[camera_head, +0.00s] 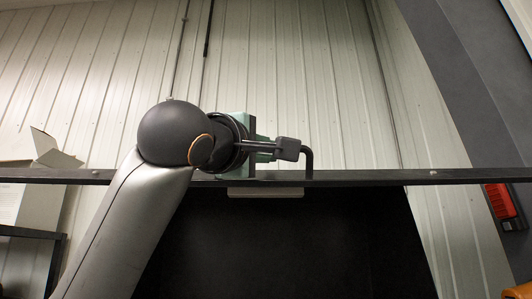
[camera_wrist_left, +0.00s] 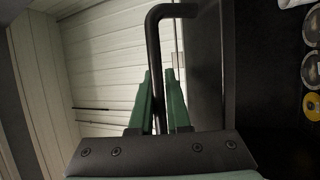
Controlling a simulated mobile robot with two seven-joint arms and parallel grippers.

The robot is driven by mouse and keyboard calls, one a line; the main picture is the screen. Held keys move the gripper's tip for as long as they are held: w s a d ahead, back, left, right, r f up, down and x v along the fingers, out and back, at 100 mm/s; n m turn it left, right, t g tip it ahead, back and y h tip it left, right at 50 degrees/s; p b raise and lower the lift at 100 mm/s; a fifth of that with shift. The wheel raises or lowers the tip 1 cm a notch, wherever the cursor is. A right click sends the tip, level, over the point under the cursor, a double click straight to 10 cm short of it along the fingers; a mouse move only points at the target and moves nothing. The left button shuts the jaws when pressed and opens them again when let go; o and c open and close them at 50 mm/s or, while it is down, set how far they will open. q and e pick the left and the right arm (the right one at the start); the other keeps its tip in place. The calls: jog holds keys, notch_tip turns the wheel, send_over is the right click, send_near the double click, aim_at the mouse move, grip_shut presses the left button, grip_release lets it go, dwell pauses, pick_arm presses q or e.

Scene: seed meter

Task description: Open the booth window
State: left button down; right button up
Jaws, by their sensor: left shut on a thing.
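A dark horizontal bar (camera_head: 370,177) crosses the head view, with a black panel (camera_head: 300,240) below it; I take these as part of the booth window. A bent black handle (camera_head: 308,157) stands up from the bar. My left gripper (camera_head: 287,149) is shut on this handle. In the left wrist view the handle (camera_wrist_left: 153,50) runs down between the green fingers of my left gripper (camera_wrist_left: 160,95), and its bent top reaches toward a dark surface on the right. Part of the handle is hidden by the gripper. My right gripper is not in view.
A pale plate (camera_head: 265,193) sits under the bar. An open cardboard box (camera_head: 52,152) stands at the left. A red object (camera_head: 500,203) hangs at the right. Several round items (camera_wrist_left: 311,70) show at the right of the wrist view. Pale ribbed wall (camera_head: 320,80) lies behind.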

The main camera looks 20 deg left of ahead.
pick_arm(q)
jog(key=w+f+b, duration=0.3)
jog(key=f+b, duration=0.6)
jog(key=f, duration=0.2)
jog(key=shift+a+f+t+b, duration=0.3)
jog(key=shift+a+f+t, duration=0.1)
jog(key=shift+a, duration=0.05)
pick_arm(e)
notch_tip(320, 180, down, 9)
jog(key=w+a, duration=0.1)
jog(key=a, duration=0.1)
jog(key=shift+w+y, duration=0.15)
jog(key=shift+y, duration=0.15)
pick_arm(q)
jog(key=c, duration=1.2)
grip_release()
jog(key=shift+w, duration=0.1)
jog(key=shift+o, duration=0.2)
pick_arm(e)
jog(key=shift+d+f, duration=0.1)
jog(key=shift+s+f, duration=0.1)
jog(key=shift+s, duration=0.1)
